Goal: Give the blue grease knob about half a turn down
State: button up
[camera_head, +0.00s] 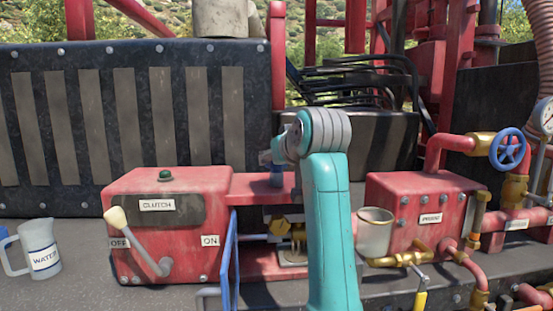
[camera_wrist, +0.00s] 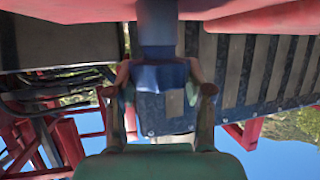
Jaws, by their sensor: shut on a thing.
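In the wrist view, the blue grease knob (camera_wrist: 163,77) sits at the end of a dark blue stem (camera_wrist: 157,22) that meets a red surface. My gripper (camera_wrist: 158,72) is shut on the knob, with one finger at each side of it. In the head view, my teal arm stands in front and hides most of the gripper. A small blue part (camera_head: 277,179), which looks like the knob or its stem, shows just below my wrist, above a red bracket (camera_head: 250,187). How far the knob is turned cannot be told.
A red clutch box (camera_head: 190,250) with a lever (camera_head: 140,240) stands left of my arm, beside a water jug (camera_head: 40,250). A grey cup (camera_head: 374,232), a red box (camera_head: 425,215), brass-fitted pipes and a blue valve wheel (camera_head: 508,149) stand to the right. A blue bar (camera_head: 229,255) runs close by.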

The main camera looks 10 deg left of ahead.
jog(key=m+t+h, duration=0.1)
jog(key=m+h, duration=0.1)
jog(key=h, duration=0.1)
jog(key=m+h, duration=0.3)
jog(key=shift+m+t, duration=0.3)
jog(key=shift+t, duration=0.1)
jog(key=shift+h, duration=0.4)
jog(key=o, duration=1.2)
jog(key=shift+c, duration=0.2)
jog(key=v, duration=1.2)
